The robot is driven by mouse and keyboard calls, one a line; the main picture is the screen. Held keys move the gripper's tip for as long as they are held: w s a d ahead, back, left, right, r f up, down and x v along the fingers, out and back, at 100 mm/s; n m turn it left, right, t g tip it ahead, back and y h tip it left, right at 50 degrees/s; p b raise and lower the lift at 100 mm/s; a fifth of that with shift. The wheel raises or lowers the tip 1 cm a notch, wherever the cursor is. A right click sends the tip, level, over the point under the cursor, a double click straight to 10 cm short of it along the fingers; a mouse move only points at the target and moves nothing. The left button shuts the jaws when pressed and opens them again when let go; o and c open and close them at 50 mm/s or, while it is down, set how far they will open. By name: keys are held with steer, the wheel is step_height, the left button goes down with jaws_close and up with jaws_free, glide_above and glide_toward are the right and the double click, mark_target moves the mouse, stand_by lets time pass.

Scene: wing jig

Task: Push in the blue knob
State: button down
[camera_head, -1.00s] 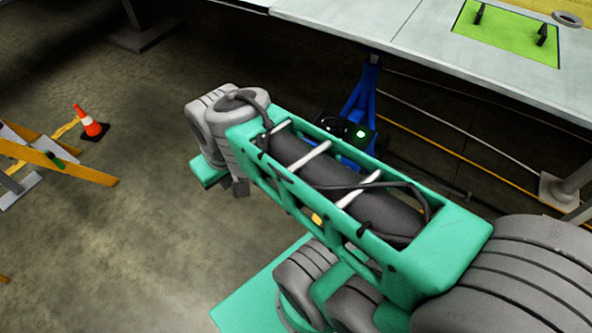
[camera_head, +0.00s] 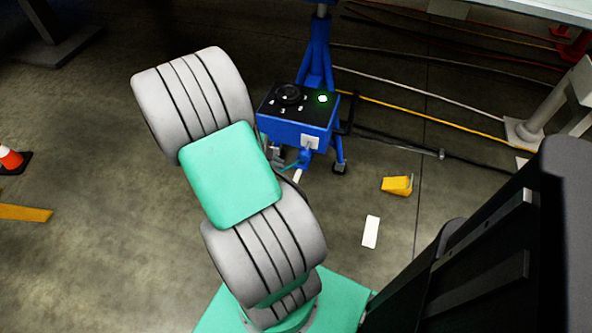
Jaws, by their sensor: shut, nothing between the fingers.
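A blue box (camera_head: 298,135) with a black top panel stands on a blue stand near the centre. Its panel carries a black round dial (camera_head: 288,94) and a green-lit round button (camera_head: 322,98). A small blue part (camera_head: 308,158) sticks out low at the front of the box, below a white label. I cannot tell whether it is the blue knob; no other blue knob is clear. My grey and green arm covers the area left of and in front of the box. I cannot make out my gripper; the arm or the frame edge hides it.
A yellow wedge (camera_head: 397,185) and a white strip (camera_head: 371,231) lie on the floor right of the box. Cables run across the floor behind and to the right. A grey post base (camera_head: 525,132) stands at right. An orange cone (camera_head: 10,158) is at far left.

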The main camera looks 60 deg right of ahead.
mark_target(305, 153)
steer(key=s+d+f+b, duration=0.2)
steer(key=d+f, duration=0.5)
steer(key=d, duration=0.2)
steer(key=shift+s+d+f, duration=0.15)
steer(key=shift+s+f, duration=0.1)
steer(key=shift+f, duration=0.15)
